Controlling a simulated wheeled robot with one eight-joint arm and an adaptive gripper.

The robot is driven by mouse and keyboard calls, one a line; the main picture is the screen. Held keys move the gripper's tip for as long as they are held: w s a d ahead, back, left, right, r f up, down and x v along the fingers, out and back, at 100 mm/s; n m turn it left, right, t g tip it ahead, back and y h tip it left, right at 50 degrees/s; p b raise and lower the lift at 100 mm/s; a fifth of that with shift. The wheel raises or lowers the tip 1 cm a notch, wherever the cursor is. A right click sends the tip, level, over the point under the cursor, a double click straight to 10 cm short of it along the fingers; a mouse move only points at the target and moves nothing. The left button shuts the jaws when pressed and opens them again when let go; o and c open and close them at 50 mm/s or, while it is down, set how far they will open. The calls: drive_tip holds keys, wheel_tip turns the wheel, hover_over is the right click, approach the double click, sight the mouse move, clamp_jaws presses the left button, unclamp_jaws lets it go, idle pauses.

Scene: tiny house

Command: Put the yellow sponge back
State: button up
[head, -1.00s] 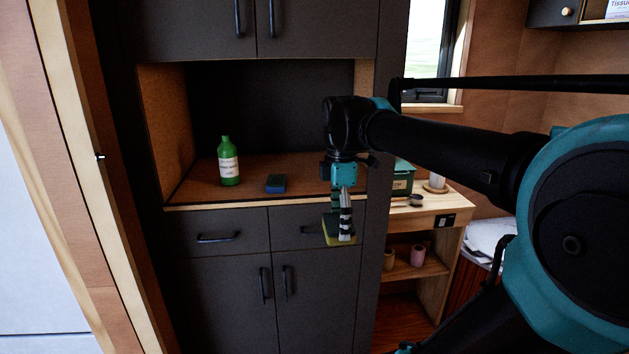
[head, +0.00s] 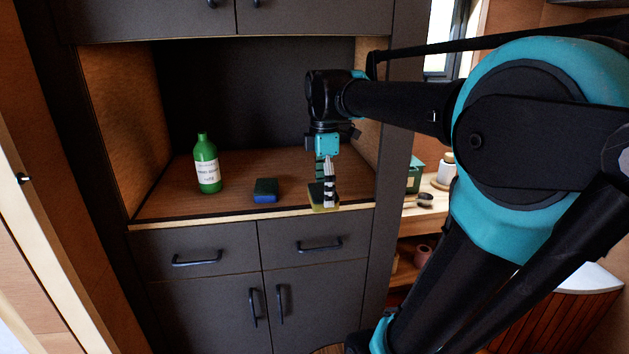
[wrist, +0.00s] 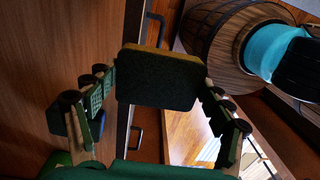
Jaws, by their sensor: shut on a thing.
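My gripper (head: 329,198) is shut on the yellow sponge (head: 316,204), whose yellow side and dark green scrub face show. In the wrist view, the sponge (wrist: 160,80) sits between both fingers, dark green face toward the camera with a thin yellow edge. It is at the front edge of the wooden cabinet counter (head: 225,205), right of a blue sponge with a dark green top (head: 265,190). I cannot tell whether it touches the counter. A green bottle with a pale label (head: 207,165) stands upright on the counter, left of the blue sponge.
The niche has a side wall (head: 115,110) at left and upper cabinets (head: 300,18) above. Drawers and doors with handles (head: 319,246) are below the counter. A side shelf (head: 425,215) with jars is at right. The counter behind and between the sponges looks clear.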

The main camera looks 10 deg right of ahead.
drive_tip(key=w, duration=1.3)
drive_tip(key=shift+f, duration=0.1)
drive_tip(key=shift+s+f, duration=0.1)
drive_tip(key=shift+f, duration=1.6)
drive_tip(key=shift+f, duration=0.1)
drive_tip(key=o, duration=1.2)
drive_tip(key=shift+r, duration=3.9)
